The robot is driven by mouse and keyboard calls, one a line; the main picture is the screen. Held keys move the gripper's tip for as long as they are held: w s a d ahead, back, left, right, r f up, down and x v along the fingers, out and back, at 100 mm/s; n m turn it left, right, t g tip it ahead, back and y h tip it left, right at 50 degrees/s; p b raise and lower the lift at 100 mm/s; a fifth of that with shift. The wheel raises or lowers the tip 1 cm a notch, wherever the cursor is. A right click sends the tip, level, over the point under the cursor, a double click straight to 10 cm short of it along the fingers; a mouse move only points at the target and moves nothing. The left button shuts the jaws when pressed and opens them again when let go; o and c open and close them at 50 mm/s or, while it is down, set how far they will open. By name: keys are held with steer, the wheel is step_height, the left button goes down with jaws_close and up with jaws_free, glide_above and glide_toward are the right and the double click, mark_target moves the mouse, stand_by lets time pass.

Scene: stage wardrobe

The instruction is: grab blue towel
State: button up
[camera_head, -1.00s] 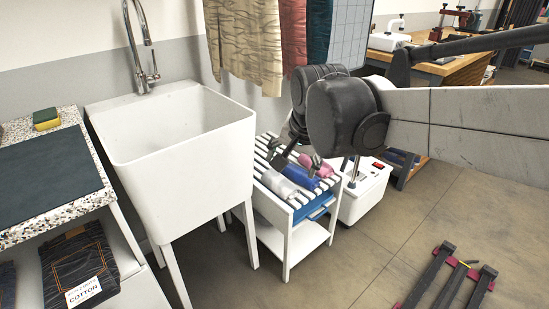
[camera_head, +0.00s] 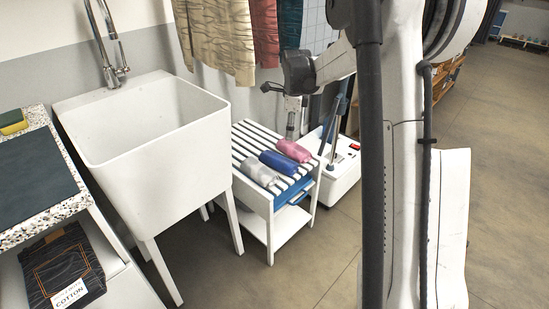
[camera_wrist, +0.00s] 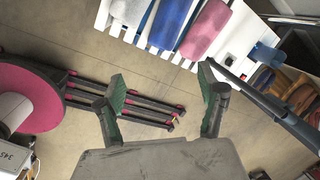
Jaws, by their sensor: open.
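The blue towel (camera_head: 278,163) is rolled and lies on the white slatted top of a small rack, between a grey-white rolled towel (camera_head: 258,172) and a pink one (camera_head: 294,150). It also shows at the top of the wrist view (camera_wrist: 170,22), again between the other two. My gripper (camera_wrist: 161,78) is open and empty in the wrist view, its two fingers spread below the rolls and apart from them. In the head view my arm's end is above and behind the rack; its fingers are hard to make out there.
A white sink (camera_head: 150,130) stands left of the rack. A white appliance with a pole (camera_head: 345,165) stands close on the right. Garments (camera_head: 225,35) hang above. A blue item (camera_head: 290,205) sits under the slats. The floor in front is clear.

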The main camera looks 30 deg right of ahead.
steer(key=w+d+f+m+p, duration=0.1)
steer(key=w+d+f+m, duration=0.15)
steer(key=w+f, duration=0.35)
steer(key=m+g+p, duration=0.1)
steer(key=m+g, duration=0.1)
steer(key=m, duration=0.2)
glide_above(283, 159)
steer(key=shift+y, duration=0.3)
steer(key=f, duration=0.8)
steer(key=shift+s+d, duration=0.2)
steer(key=shift+w+a+f, duration=0.1)
steer(key=shift+f, duration=0.65)
steer(key=shift+w+a+f+b, duration=0.1)
steer(key=shift+f+b, duration=0.7)
steer(key=shift+f, duration=1)
steer(key=shift+a+f+b, duration=0.1)
steer(key=shift+f+b, duration=0.7)
steer(key=shift+f, duration=0.95)
steer(key=shift+r, duration=0.1)
steer(key=c, duration=0.9)
steer(key=shift+r, duration=0.1)
steer(key=shift+c, duration=0.2)
